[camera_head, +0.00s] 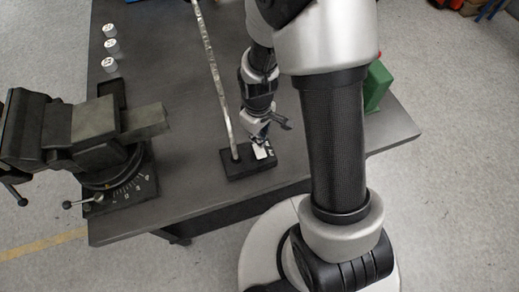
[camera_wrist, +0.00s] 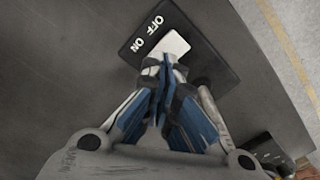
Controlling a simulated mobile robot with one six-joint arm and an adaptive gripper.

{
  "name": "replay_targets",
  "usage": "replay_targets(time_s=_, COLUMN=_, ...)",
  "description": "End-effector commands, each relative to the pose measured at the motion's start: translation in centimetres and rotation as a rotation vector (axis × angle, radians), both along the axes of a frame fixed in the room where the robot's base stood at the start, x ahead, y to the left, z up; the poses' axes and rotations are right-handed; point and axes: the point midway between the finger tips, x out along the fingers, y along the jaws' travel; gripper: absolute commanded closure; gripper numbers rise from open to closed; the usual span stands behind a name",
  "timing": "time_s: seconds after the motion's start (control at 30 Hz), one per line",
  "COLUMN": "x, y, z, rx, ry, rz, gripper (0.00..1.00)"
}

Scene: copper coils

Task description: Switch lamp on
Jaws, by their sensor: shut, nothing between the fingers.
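The lamp's black base (camera_head: 236,170) stands on the dark table near its front edge, with a thin speckled post (camera_head: 212,75) rising from it. A white switch (camera_head: 261,153) sits on the base's right part. In the wrist view the white switch (camera_wrist: 174,44) lies beside the words OFF and ON on the black base (camera_wrist: 205,52). My gripper (camera_wrist: 163,66) is shut and empty, its fingertips at the switch's near edge. In the head view my gripper (camera_head: 262,140) is just above the switch. I cannot tell whether it touches, and the fingertips hide part of the switch.
A dark vise (camera_head: 88,130) stands on the table to the left. Three small white cylinders (camera_head: 111,46) stand at the back left. A green object (camera_head: 377,85) is at the right behind my arm. The table (camera_head: 185,185) is clear between vise and lamp base.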

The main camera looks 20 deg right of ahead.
Motion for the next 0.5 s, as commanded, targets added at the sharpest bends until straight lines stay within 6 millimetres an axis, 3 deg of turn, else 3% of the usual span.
replay_targets(time_s=0.5, x=0.0, y=0.0, z=-0.39, rx=0.0, ry=0.0, rz=0.0, gripper=1.0)
